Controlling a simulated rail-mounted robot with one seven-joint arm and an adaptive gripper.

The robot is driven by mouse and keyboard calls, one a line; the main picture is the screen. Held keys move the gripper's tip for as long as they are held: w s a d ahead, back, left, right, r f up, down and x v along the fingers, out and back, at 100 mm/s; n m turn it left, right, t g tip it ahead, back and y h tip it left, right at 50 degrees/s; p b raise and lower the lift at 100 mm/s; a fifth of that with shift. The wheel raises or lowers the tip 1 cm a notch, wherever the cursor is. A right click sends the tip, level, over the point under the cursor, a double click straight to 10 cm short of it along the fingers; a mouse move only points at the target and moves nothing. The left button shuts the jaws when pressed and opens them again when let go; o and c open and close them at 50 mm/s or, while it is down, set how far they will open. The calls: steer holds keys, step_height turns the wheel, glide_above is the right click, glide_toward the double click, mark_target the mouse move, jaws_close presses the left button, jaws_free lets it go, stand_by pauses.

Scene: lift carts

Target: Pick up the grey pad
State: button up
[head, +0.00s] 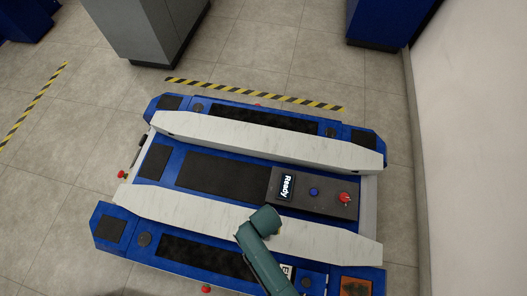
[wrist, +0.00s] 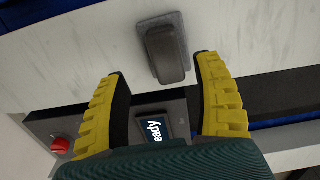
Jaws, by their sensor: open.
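The grey pad (wrist: 166,50) shows in the wrist view as a dark grey block on a lighter grey square base. It rests on a white beam (wrist: 70,65) of the lift cart. My gripper (wrist: 161,65) has yellow-ridged fingers, spread open, with the pad's block showing between and just beyond the fingertips. Whether the fingers are level with the block, I cannot tell; nothing is held. In the head view my teal arm (head: 264,245) reaches over the blue lift cart (head: 150,160), and neither the pad nor the fingers can be made out there.
A dark control panel (head: 318,207) with a "Ready" screen (head: 286,187), a blue button (head: 313,191) and a red button (head: 344,197) lies between the two white beams. A grey cabinet (head: 150,30) stands at the back, and a white wall (head: 475,140) closes the right side.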

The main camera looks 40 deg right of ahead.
steer(key=f+b, duration=0.1)
steer(key=f, duration=0.1)
steer(key=f+b, duration=0.3)
steer(key=shift+w+a+f, duration=0.3)
steer(key=shift+a+f, duration=0.05)
steer(key=shift+f, duration=0.05)
steer(key=shift+r, duration=0.15)
steer(key=shift+c, duration=0.3)
steer(key=shift+s, duration=0.1)
jaws_close()
